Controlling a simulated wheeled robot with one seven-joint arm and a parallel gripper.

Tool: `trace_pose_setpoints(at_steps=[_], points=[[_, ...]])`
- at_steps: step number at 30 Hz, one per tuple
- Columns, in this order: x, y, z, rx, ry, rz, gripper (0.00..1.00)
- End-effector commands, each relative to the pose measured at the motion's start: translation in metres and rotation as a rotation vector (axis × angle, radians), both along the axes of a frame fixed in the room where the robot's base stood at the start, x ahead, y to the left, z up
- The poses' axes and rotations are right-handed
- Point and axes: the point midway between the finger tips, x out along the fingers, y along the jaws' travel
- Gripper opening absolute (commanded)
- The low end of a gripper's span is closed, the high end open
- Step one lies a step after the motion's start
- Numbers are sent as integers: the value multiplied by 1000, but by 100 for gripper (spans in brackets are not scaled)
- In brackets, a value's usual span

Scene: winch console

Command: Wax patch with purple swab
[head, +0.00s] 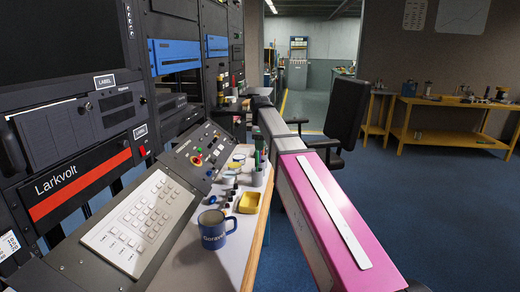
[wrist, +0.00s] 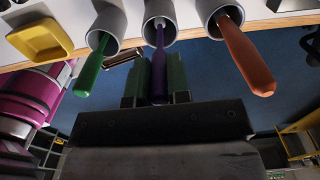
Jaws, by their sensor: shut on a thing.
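In the wrist view the purple swab (wrist: 160,62) stands with its tip end inside the middle grey cup (wrist: 160,14). My gripper (wrist: 157,80) is shut on the swab's purple handle, one dark green finger on each side. A green swab (wrist: 95,68) sits in the cup to its left, and an orange swab (wrist: 245,55) in the cup to its right. In the head view my arm hides the gripper, and the cups (head: 258,177) show only small at the far part of the desk. I cannot make out the wax patch in either view.
A yellow tray (head: 249,202) lies beside the cups, and a blue mug (head: 213,230) stands nearer on the desk (head: 232,262). The sloping console (head: 140,222) and tall racks (head: 75,140) bound the left. An office chair (head: 345,115) stands beyond my arm. Blue floor is open at right.

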Motion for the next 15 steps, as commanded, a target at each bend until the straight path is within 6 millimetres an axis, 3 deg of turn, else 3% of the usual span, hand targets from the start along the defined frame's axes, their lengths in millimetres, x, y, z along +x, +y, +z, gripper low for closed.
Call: trace_pose_setpoints(at_steps=[15], points=[[1, 0, 37, 0, -1, 0, 0]])
